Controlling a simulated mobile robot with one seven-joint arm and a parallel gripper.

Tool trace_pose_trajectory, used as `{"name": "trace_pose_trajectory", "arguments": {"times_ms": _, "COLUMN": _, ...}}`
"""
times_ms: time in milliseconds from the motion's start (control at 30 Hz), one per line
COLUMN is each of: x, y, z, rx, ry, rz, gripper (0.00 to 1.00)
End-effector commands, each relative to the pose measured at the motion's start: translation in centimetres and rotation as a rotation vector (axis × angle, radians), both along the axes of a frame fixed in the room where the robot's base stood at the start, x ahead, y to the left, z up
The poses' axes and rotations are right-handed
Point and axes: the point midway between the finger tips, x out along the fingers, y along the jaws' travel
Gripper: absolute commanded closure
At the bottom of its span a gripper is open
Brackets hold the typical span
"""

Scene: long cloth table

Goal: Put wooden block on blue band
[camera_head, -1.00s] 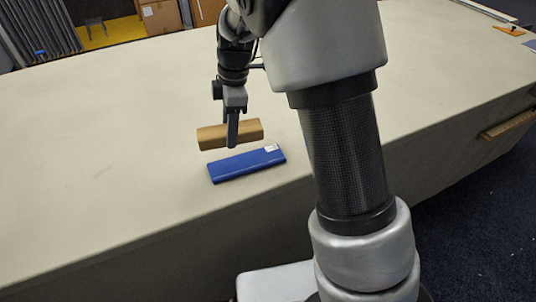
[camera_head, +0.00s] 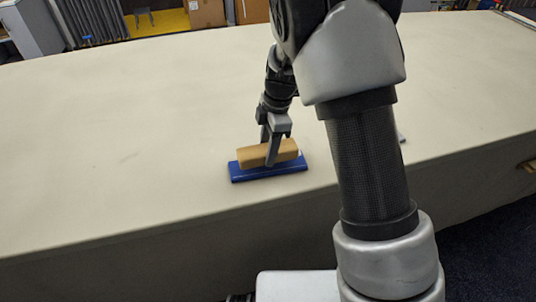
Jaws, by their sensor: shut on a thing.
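The wooden block (camera_head: 252,157) is a light brown bar, lying lengthwise over the blue band (camera_head: 268,173). The blue band is a flat blue strip on the table near its front edge; its front side and both ends show below the block. My gripper (camera_head: 270,160) comes down from above and is shut on the block around its middle. The block appears to rest on the band, but I cannot tell whether a small gap is left between them. The fingers hide the middle of the block.
The long cloth table (camera_head: 120,140) is bare to the left of and behind the band. Its front edge runs close below the band. My arm covers the area to the right. Cardboard boxes (camera_head: 205,12) stand on the floor beyond the table.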

Motion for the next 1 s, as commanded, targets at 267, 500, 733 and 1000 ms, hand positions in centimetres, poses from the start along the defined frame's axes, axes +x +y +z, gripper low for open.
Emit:
{"name": "trace_pose_trajectory", "arguments": {"times_ms": 267, "x": 0.0, "y": 0.0, "z": -2.3, "rx": -0.001, "ry": 0.0, "rz": 0.001, "gripper": 0.87}}
{"name": "trace_pose_trajectory", "arguments": {"times_ms": 500, "x": 0.0, "y": 0.0, "z": -2.7, "rx": 0.0, "ry": 0.0, "rz": 0.0, "gripper": 0.87}}
{"name": "trace_pose_trajectory", "arguments": {"times_ms": 733, "x": 0.0, "y": 0.0, "z": -2.6, "rx": 0.0, "ry": 0.001, "rz": 0.0, "gripper": 0.39}}
{"name": "trace_pose_trajectory", "arguments": {"times_ms": 1000, "x": 0.0, "y": 0.0, "z": -2.2, "rx": -0.001, "ry": 0.001, "rz": 0.001, "gripper": 0.39}}
